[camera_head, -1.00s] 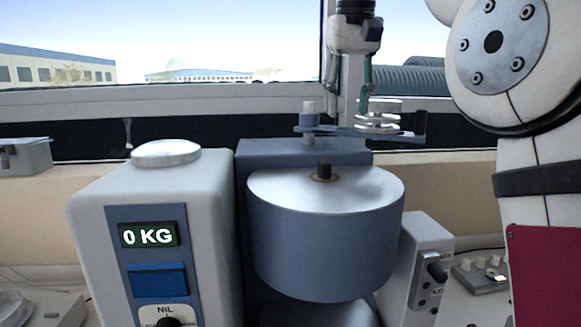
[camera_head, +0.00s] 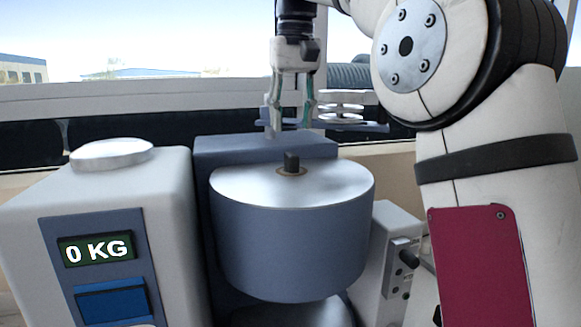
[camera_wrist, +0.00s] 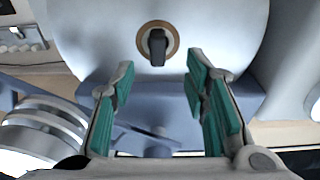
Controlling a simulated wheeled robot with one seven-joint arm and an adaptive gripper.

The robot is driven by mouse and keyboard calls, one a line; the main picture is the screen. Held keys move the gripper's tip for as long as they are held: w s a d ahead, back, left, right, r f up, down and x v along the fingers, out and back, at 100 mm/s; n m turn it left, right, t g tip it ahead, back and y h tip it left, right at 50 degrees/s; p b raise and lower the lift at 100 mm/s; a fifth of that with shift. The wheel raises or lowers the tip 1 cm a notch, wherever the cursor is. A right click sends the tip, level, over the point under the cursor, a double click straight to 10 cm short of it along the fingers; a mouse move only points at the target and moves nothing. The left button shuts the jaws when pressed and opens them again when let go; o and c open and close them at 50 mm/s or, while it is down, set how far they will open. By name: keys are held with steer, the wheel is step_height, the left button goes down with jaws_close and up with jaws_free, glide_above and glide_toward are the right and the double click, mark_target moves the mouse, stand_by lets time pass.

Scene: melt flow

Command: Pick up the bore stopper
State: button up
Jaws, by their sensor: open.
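The bore stopper (camera_head: 291,162) is a small black upright peg in a brown ring at the top centre of the blue-grey cylinder (camera_head: 290,240). It also shows in the wrist view (camera_wrist: 157,46), in the ring on the pale cylinder top. My gripper (camera_head: 291,132) is open and empty, pointing down above and apparently behind the stopper in the head view. In the wrist view my gripper (camera_wrist: 160,80) has its green-padded fingers spread apart, with the stopper beyond the tips, roughly midway between them. The fingers do not touch it.
A blue-grey arm with stacked metal weights (camera_head: 345,105) stands behind the cylinder, close to my fingers. A scale unit reading 0 KG (camera_head: 97,250) is at the left. A control box with a knob (camera_head: 397,262) is at the right. A window is behind.

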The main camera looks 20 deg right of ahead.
mark_target(292, 153)
steer(key=f+p, duration=0.1)
steer(key=f, duration=0.4)
steer(key=w+f+p, duration=0.1)
steer(key=f, duration=0.1)
steer(key=shift+d+f+p, duration=0.15)
steer(key=shift+f+p, duration=0.2)
steer(key=shift+f, duration=0.05)
steer(key=shift+w+f, duration=0.2)
steer(key=shift+f, duration=0.1)
jaws_close()
